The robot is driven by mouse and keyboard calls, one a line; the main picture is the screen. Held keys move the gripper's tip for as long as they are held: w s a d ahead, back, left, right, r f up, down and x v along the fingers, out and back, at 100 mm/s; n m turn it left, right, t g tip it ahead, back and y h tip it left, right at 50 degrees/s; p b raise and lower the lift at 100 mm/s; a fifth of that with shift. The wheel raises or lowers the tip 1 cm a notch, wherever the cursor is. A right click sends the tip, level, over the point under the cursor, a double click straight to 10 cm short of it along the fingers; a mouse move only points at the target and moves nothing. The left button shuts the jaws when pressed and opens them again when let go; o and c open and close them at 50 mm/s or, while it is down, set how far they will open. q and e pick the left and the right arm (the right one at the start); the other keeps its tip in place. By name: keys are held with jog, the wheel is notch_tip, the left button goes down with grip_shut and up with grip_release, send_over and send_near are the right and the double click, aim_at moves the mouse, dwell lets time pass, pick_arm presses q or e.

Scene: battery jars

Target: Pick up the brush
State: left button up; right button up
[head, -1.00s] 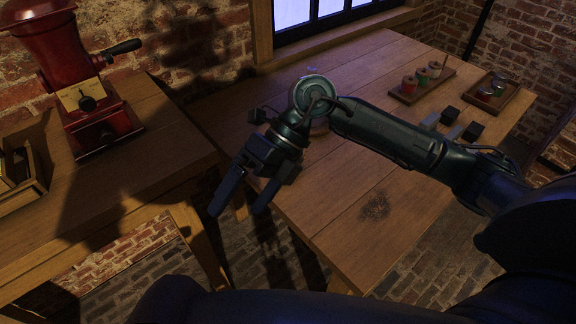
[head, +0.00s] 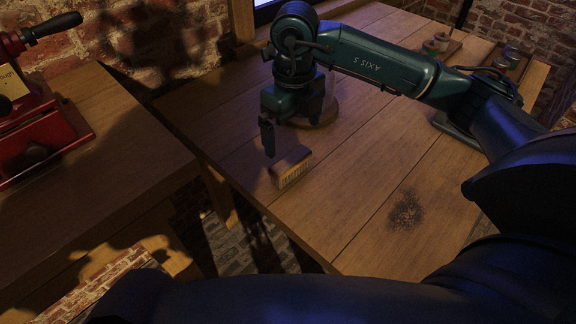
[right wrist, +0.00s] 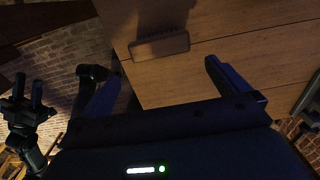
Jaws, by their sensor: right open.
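The brush (head: 291,168), a wooden block with pale bristles along its edge, lies on the wooden table near its left edge in the head view. It also shows in the right wrist view (right wrist: 160,47), just beyond the fingertips. My right gripper (head: 278,150) points down close above the brush; one finger shows clearly and the other is mostly hidden. In the right wrist view the fingers (right wrist: 162,70) are wide apart with nothing between them. My left gripper (right wrist: 26,90) shows at the left of that view, its fingers apart and empty.
A glass jar (head: 328,112) stands behind my right gripper. Dark specks (head: 405,212) lie on the table (head: 350,190). Small jars in trays (head: 437,44) stand at the far end. A red grinder (head: 40,125) stands on the left table, with a gap between the tables.

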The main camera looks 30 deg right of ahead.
aim_at(291, 159)
notch_tip(291, 159, down, 5)
jog(key=shift+r, duration=0.15)
jog(key=shift+w+a+f, duration=0.1)
jog(key=shift+w+f, duration=0.05)
jog(key=shift+f, duration=1.35)
jog(key=shift+w+f, duration=0.1)
jog(key=shift+f, duration=1.35)
jog(key=shift+c, duration=0.2)
jog(key=c, duration=0.6)
